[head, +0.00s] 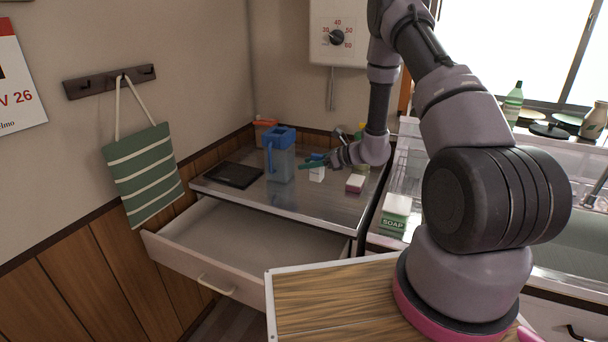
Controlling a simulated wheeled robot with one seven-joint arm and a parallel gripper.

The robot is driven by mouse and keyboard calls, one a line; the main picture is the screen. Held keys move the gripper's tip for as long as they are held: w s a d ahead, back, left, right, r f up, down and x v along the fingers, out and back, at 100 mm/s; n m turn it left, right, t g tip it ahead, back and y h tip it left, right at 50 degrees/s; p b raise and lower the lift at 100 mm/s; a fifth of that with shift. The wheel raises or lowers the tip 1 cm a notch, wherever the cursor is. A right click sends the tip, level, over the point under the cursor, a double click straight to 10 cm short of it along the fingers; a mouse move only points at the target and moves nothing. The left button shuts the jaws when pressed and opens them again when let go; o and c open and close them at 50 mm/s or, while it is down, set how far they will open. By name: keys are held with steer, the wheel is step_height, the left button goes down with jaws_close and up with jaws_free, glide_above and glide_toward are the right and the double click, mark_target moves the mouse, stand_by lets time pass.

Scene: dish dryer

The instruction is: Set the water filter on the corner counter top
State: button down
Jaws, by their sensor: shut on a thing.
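A small white item with a blue top (317,174) is at the corner counter top, between the pitcher and the pink-and-white block. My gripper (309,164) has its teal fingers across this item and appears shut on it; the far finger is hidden. Whether its base touches the counter is unclear. A clear pitcher with a blue lid and handle (281,163) stands upright just left of my fingertips. I cannot tell for sure which of the two is the water filter. The corner counter top (300,208) is grey and shiny.
A dark flat board (234,175) lies at the counter's left, and an orange-topped container (264,128) stands behind. A pink-and-white block (355,183) lies right of my gripper. The drawer (215,245) below is open. A soap box (395,214) is by the sink. The counter's front is clear.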

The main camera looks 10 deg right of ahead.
step_height(320, 180, down, 8)
steer(key=shift+f, duration=0.2)
stand_by(0.3)
steer(key=shift+c, duration=1.4)
jaws_free()
steer(key=shift+f, duration=0.15)
